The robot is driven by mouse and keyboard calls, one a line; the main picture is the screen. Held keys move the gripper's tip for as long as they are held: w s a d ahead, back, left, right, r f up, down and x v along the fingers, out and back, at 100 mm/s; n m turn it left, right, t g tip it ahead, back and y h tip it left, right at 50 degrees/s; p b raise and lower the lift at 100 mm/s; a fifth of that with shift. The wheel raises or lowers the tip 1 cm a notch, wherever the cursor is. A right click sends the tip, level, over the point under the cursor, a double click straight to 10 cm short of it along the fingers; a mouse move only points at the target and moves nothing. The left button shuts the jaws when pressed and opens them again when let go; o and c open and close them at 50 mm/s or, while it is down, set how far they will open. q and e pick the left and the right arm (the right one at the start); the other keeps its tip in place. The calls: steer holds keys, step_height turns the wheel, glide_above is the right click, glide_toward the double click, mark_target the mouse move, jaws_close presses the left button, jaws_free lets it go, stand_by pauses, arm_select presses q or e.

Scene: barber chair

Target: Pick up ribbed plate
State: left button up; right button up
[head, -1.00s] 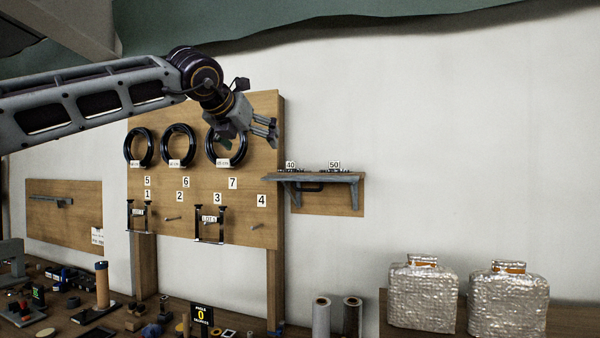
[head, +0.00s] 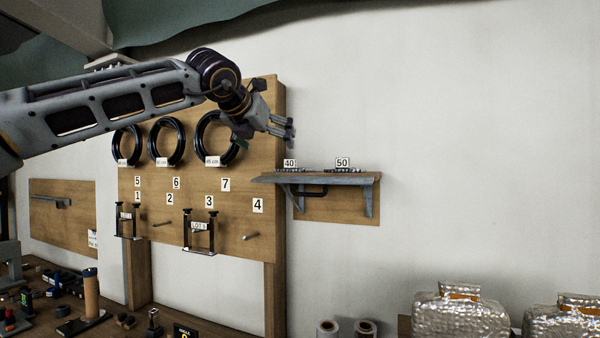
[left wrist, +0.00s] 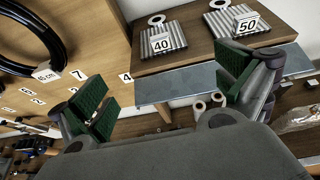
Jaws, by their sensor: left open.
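Two grey ribbed plates lie on a wall shelf (head: 330,180). In the left wrist view one ribbed plate (left wrist: 147,47) is behind the label 40, and another ribbed plate (left wrist: 219,24) is by the label 50. In the head view the plates are seen edge-on and are hard to make out. My left gripper (head: 284,130) is open and empty, above and to the left of the shelf. In the left wrist view its green-padded fingers (left wrist: 172,95) are spread wide, with the shelf's front edge beyond them, apart from both plates. My right gripper is not in view.
A wooden board (head: 240,185) with black rings (head: 215,138), pegs and numbers stands left of the shelf. Rolls (head: 345,328) and silver foil-wrapped containers (head: 460,315) are below. The wall above and right of the shelf is clear.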

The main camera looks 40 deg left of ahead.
arm_select(q)
steer(key=p, duration=0.2)
glide_toward(289, 161)
steer(key=x, duration=0.2)
steer(key=shift+w+a+f, duration=0.15)
steer(key=shift+w+f, duration=0.05)
steer(key=shift+f, duration=0.1)
steer(key=shift+w+a+f, duration=0.15)
steer(key=shift+w+f, duration=0.05)
steer(key=shift+w, duration=0.3)
steer(key=shift+w+a+f, duration=0.1)
steer(key=shift+w, duration=0.15)
steer(key=shift+p+x, duration=0.5)
steer(key=shift+x, duration=0.55)
steer(key=shift+p+x, duration=0.35)
steer(key=shift+x, duration=0.7)
steer(key=shift+w, duration=0.3)
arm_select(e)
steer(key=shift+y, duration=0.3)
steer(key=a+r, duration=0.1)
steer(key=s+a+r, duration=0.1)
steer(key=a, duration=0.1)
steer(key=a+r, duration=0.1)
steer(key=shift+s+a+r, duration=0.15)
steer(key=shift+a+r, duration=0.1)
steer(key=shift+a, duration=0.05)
